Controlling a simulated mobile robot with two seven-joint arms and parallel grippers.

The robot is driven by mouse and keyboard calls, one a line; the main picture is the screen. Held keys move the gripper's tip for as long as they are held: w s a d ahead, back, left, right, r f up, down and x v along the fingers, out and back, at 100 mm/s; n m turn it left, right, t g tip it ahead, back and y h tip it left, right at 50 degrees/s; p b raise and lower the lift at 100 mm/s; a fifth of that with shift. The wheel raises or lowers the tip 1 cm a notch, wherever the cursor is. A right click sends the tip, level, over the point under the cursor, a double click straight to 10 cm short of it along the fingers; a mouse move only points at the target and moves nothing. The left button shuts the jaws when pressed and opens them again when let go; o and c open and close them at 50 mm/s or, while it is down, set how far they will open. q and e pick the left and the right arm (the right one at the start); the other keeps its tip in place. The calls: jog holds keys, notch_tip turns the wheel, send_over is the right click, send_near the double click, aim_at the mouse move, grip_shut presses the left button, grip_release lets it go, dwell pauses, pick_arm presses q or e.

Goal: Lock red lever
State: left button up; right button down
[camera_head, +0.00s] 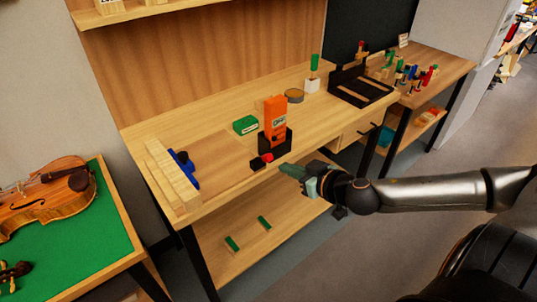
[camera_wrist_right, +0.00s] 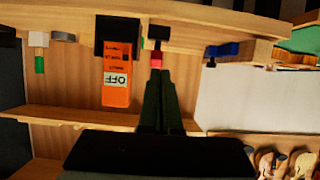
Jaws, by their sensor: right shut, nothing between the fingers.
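The red lever (camera_head: 267,157) is a small red piece on a black mount at the front edge of the wooden bench. In the right wrist view the red piece (camera_wrist_right: 156,61) shows at the tips of my right gripper, below its black part. My right gripper (camera_head: 284,168) is shut and empty, its greenish fingers pointing at the lever from the right. In the right wrist view its fingers (camera_wrist_right: 158,75) lie together in line with the lever; I cannot tell whether they touch it. My left gripper is not in view.
An orange device marked OFF (camera_head: 275,122) stands in a black holder (camera_head: 288,143) close behind the lever. A green box (camera_head: 246,125) and a blue clamp (camera_head: 184,170) are on the bench. A violin (camera_head: 45,196) lies on a green table at left.

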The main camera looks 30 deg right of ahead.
notch_tip(320, 180, up, 6)
jog(key=w+t, duration=0.1)
jog(key=p, duration=0.1)
send_over(270, 158)
jog(key=w, duration=0.2)
notch_tip(270, 158, down, 3)
jog(key=shift+w+a+r, duration=0.1)
jog(key=shift+w, duration=0.05)
jog(key=f, duration=0.1)
jog(key=s+f, duration=0.1)
jog(key=shift+s+f, duration=0.2)
jog(key=shift+f, duration=0.1)
jog(key=shift+s+f, duration=0.45)
jog(key=shift+f, duration=0.05)
